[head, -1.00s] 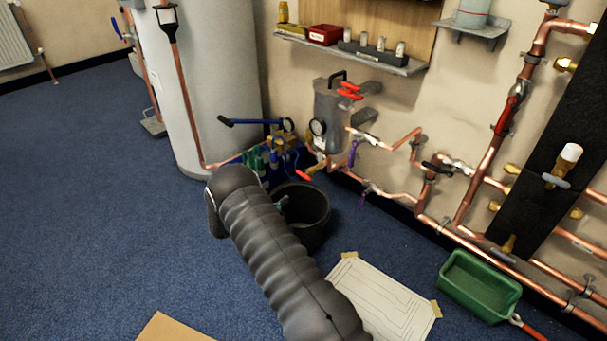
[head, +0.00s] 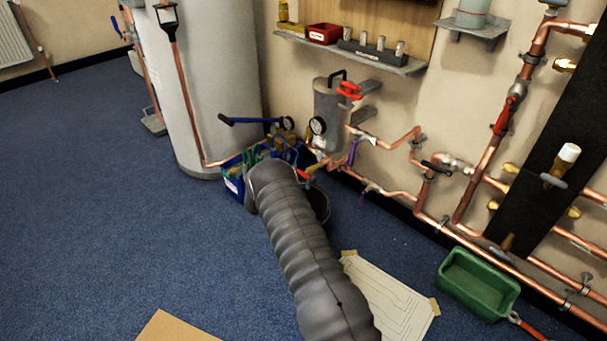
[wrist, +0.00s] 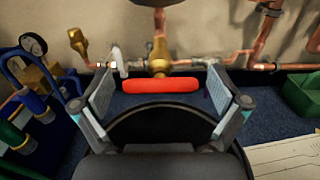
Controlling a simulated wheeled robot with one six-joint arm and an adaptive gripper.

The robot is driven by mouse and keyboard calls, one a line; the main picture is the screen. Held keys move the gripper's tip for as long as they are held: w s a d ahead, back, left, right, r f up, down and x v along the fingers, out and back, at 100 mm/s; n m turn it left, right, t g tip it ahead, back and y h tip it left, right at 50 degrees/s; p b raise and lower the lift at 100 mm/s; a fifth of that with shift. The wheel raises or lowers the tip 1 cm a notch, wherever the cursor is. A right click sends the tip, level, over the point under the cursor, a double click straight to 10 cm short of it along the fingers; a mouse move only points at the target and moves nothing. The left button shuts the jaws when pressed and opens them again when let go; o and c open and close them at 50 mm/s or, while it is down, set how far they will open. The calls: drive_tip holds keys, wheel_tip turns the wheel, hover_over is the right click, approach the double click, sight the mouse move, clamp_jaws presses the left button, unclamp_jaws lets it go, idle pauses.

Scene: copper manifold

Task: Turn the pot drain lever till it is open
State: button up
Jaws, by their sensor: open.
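The grey pot (head: 331,112) is mounted on the wall at the head view's centre. Its red drain lever (wrist: 160,86) lies crosswise below a brass valve body (wrist: 159,65) in the wrist view. A bit of the lever also shows in the head view (head: 303,174), beside my arm's end. My gripper (wrist: 161,90) is open, one finger to each side of the lever. The lever lies in the gap, and I see no clear contact with either finger. In the head view my arm hides the gripper.
A black bucket (wrist: 160,122) is below the lever, partly hidden by my arm in the head view (head: 321,206). A blue tote (head: 233,183) with a blue-handled pump stands left. Copper pipes run along the wall. A green trough (head: 478,282) and a paper sheet (head: 390,300) lie right.

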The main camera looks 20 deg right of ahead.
drive_tip(key=c, duration=1.2)
drive_tip(key=shift+o, duration=0.2)
drive_tip(key=shift+n+b, duration=0.3)
drive_tip(key=shift+b, duration=0.1)
drive_tip(key=n+b, duration=0.2)
drive_tip(key=shift+w+f+n, duration=0.1)
drive_tip(key=shift+f+n, duration=0.05)
drive_tip(key=shift+n, duration=0.25)
drive_tip(key=n+b, duration=0.2)
drive_tip(key=n, duration=0.3)
drive_tip(key=shift+w, duration=0.1)
drive_tip(key=n, duration=0.4)
drive_tip(key=shift+w+n, duration=0.1)
drive_tip(key=shift+n, duration=2.6)
